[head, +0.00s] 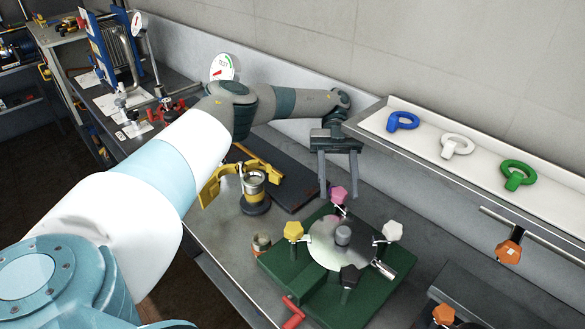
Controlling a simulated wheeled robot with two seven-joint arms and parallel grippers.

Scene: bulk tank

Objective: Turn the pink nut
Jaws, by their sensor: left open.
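The pink nut (338,194) sits at the back edge of a round metal lid (342,243) on a green base (379,293). A yellow nut (293,231), a white nut (392,231) and a dark nut (349,276) stand around the same lid. I cannot tell whether the fingers touch the nut. My right gripper is not in view.
A shelf at right (375,142) holds blue (402,121), white (457,146) and green (517,174) ring-shaped pieces. A yellow clamp-like tool (228,182) and a metal cylinder (254,184) stand left of the base. A red handle (293,311) is at the front.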

